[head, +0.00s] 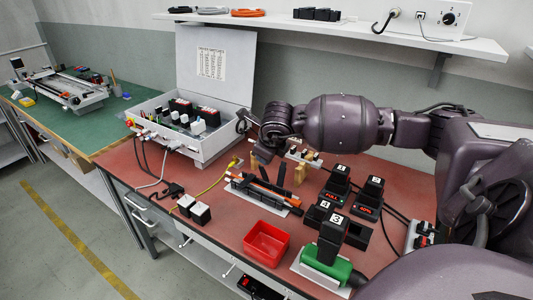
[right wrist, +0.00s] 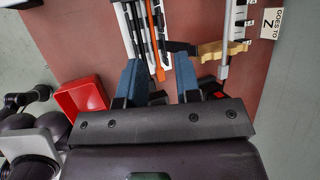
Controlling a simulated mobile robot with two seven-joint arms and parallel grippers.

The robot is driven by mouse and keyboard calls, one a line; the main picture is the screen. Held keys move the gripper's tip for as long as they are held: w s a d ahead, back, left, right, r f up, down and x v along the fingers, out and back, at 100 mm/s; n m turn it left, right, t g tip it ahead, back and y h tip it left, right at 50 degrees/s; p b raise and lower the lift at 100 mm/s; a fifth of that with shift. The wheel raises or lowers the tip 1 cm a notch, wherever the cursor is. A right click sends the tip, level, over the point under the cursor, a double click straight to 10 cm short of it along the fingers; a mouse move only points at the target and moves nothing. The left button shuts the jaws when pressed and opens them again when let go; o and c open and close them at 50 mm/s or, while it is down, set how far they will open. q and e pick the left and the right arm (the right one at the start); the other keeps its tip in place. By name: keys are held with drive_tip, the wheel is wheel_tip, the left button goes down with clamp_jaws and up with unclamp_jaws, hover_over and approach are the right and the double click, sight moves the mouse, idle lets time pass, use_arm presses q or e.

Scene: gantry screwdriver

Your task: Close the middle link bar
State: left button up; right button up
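A pale base plate (head: 290,207) with long dark bars and an orange bar (head: 268,184) lies mid-table. In the right wrist view its bars (right wrist: 145,30) run away beyond my fingers, with the orange bar (right wrist: 157,65) between them. A short dark piece (head: 281,174) stands up beside the plate; a dark bar (right wrist: 180,47) also shows crosswise in the right wrist view. I cannot tell which piece is the middle link bar. My right gripper (right wrist: 160,78) has its two blue-tipped fingers apart, with nothing gripped. Its hand (head: 274,128) hangs above the plate. My left gripper is not in view.
A red bin (head: 266,243) stands in front of the plate. Numbered black battery-like blocks (head: 338,180) and a green-based tool (head: 326,268) stand to the right. A rail on wooden blocks (right wrist: 222,50) lies behind. An open control box (head: 205,145) stands back left.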

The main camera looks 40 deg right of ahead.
drive_tip(key=shift+c, duration=1.1)
drive_tip(key=shift+w+a+r, duration=0.2)
drive_tip(key=shift+w, duration=0.2)
drive_tip(key=shift+c, duration=1.1)
drive_tip(key=shift+t, duration=0.5)
drive_tip(key=w, duration=0.1)
drive_tip(key=w+r+b, duration=0.1)
drive_tip(key=w+b, duration=0.1)
drive_tip(key=w, duration=0.1)
drive_tip(key=shift+r, duration=0.35)
clamp_jaws()
drive_tip(key=w+d+r+m+g+y+b, duration=0.2)
drive_tip(key=w+d+m+g+b, duration=0.25)
drive_tip(key=d, duration=0.45)
drive_tip(key=n+g+y, duration=0.3)
drive_tip(key=n, duration=0.1)
approach(262, 170)
wheel_tip(262, 170, down, 5)
drive_tip(key=d, duration=0.3)
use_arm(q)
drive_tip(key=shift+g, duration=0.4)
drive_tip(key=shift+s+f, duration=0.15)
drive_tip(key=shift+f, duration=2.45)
use_arm(e)
drive_tip(key=shift+s+a+f, duration=0.1)
drive_tip(key=shift+a+f, duration=0.15)
drive_tip(key=shift+a, duration=0.7)
drive_tip(key=shift+a+f, duration=0.3)
drive_tip(key=shift+a, duration=0.6)
